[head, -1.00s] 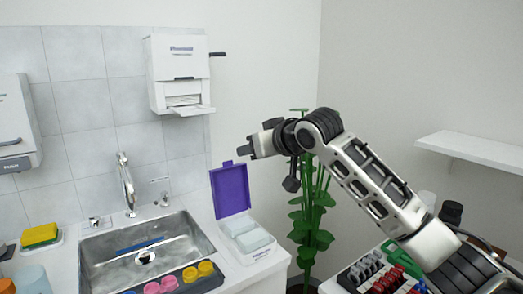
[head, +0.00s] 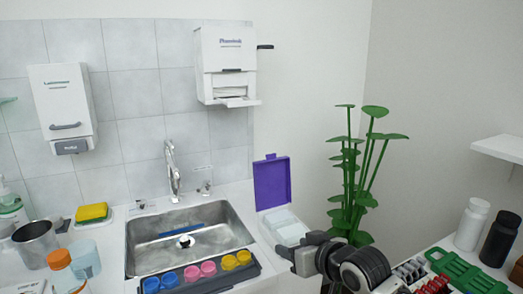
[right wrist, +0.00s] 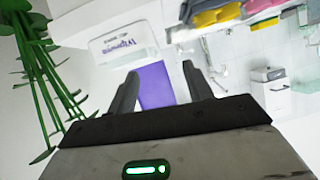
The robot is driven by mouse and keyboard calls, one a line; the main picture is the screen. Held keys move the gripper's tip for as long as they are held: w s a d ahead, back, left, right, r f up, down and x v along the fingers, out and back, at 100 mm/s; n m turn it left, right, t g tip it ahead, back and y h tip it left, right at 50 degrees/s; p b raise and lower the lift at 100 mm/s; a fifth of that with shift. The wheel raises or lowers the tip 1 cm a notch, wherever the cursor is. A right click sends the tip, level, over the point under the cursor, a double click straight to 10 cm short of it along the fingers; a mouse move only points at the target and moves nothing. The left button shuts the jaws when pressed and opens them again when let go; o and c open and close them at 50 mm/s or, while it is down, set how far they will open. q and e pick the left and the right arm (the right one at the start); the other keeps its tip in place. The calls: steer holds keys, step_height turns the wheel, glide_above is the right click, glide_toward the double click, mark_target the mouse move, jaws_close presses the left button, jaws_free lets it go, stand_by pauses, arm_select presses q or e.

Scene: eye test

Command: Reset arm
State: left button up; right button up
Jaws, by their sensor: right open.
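My right gripper (head: 287,254) is low in the head view, in front of the white box with the raised purple lid (head: 271,183). In the right wrist view its two dark fingers (right wrist: 160,80) stand apart with nothing between them. The purple lid (right wrist: 155,86) shows beyond the fingers there. The gripper hides part of the box's front in the head view. My left gripper is in neither view.
A steel sink (head: 190,236) holds a blue item, and a dark tray of coloured cups (head: 200,272) lies at its front edge. A green plant (head: 352,175) stands behind the arm. Bottles (head: 471,224) and a green rack (head: 466,274) are at right.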

steer(key=s+d+f+m+h, duration=0.1)
steer(key=s+d+f, duration=0.2)
steer(key=s+f, duration=0.7)
steer(key=s+d+f+h, duration=0.2)
steer(key=s+f, duration=0.8)
steer(key=s, duration=0.7)
steer(key=shift+s+d+m+g, duration=0.4)
steer(key=shift+d, duration=0.25)
steer(key=shift+f, duration=0.15)
